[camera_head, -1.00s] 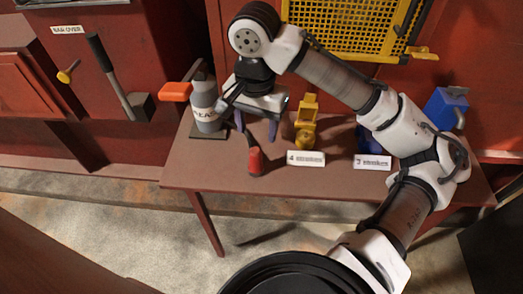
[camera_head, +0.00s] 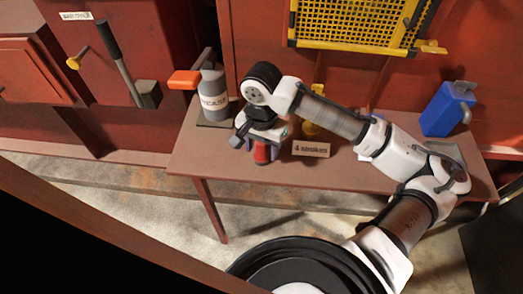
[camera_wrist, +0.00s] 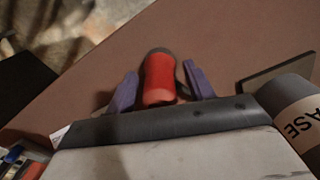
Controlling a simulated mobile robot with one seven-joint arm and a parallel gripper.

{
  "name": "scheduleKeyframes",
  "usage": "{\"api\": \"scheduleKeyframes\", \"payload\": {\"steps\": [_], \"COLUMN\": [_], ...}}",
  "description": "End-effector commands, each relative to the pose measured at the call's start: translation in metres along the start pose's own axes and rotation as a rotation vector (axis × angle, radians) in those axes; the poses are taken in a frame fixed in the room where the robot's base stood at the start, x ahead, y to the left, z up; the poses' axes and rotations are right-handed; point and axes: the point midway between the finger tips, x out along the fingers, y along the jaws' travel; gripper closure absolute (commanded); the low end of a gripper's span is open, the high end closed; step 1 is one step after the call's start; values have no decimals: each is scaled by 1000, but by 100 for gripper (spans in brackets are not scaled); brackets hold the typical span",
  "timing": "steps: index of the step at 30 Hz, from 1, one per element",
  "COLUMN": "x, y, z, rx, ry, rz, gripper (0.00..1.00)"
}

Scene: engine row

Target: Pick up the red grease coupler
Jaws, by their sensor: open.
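The red grease coupler (camera_wrist: 159,79) is a short red cylinder with a dark grey end. In the wrist view it lies between the two purple-grey fingers of my gripper (camera_wrist: 161,88), with a gap visible on each side. In the head view, my gripper (camera_head: 262,143) is low over the front left of the brown table (camera_head: 225,160), and the red coupler (camera_head: 262,153) shows just beneath it, partly hidden. My gripper is open. I cannot tell whether either finger touches the coupler.
A grey grease container (camera_head: 213,95) with an orange handle stands left of my gripper. A "4 smokes" label (camera_head: 311,149) and a partly hidden yellow object (camera_head: 311,125) are right of it. A blue jug (camera_head: 447,108) stands at the table's right end. A lever (camera_head: 122,65) sticks out at left.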

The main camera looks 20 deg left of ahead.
Motion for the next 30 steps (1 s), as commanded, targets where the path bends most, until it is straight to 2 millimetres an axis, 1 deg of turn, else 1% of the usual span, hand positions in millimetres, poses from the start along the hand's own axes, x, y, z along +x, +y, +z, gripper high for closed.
{"api": "scheduleKeyframes", "payload": {"steps": [3, 8, 11, 18, 20, 21, 30], "x": [4, 4, 4, 4, 4, 4, 2], "y": [0, 0, 0, 0, 0, 0, 0], "z": [0, 0, 0, 0, 0, 0, 0], "rx": [0, 0, 0, 0, 0, 0, 0], "ry": [-1, 0, 0, 0, 0, 0, 1], "rz": [0, 0, 0, 0, 0, 0, -1], "gripper": [47, 47, 59, 90, 98, 100, 100]}}
